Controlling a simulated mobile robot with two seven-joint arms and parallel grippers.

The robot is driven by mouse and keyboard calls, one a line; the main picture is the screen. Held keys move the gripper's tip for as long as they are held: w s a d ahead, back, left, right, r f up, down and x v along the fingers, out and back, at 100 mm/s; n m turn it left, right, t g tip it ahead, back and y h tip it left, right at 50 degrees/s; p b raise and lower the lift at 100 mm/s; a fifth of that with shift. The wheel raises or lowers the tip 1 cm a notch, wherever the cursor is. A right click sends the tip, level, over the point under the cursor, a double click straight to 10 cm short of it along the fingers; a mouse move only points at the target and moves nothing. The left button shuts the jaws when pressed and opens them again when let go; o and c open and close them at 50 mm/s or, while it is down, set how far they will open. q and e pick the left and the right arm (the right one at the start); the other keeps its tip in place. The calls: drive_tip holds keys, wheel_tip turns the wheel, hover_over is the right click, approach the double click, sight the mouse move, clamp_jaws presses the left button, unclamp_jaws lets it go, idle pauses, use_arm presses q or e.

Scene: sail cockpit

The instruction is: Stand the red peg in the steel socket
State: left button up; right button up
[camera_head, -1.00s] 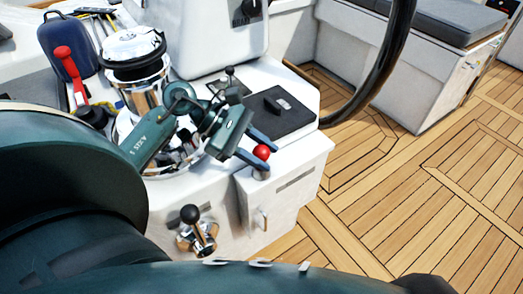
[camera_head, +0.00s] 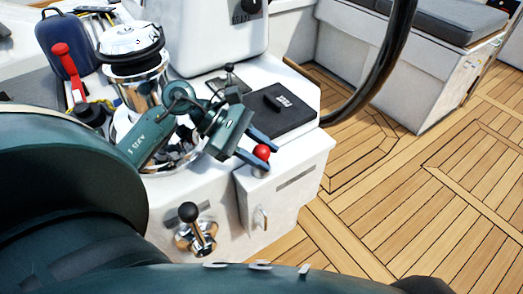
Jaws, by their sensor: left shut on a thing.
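The red peg (camera_head: 262,152) shows as a small round red end between the blue fingertips of my left gripper (camera_head: 260,147). The gripper is shut on it, over the white box at the front of the cockpit console. A small steel-coloured piece, seemingly the steel socket (camera_head: 259,171), shows just below the red end on the box's top edge. The lower part of the peg is not clearly visible, and I cannot tell whether it is inside the socket. My right gripper is not in view.
A chrome winch (camera_head: 138,72) and a red-handled lever (camera_head: 68,68) stand left of the gripper. A dark pad (camera_head: 290,118) lies behind it. A black-knobbed lever (camera_head: 190,215) sticks out of the console front. Clear teak floor (camera_head: 400,215) lies to the right.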

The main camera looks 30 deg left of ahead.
use_arm(q)
drive_tip(key=shift+f, duration=0.1)
drive_tip(key=shift+f+b, duration=0.15)
drive_tip(key=shift+b, duration=0.4)
drive_tip(key=shift+b, duration=0.35)
idle(0.3)
idle(0.4)
drive_tip(key=o, duration=1.5)
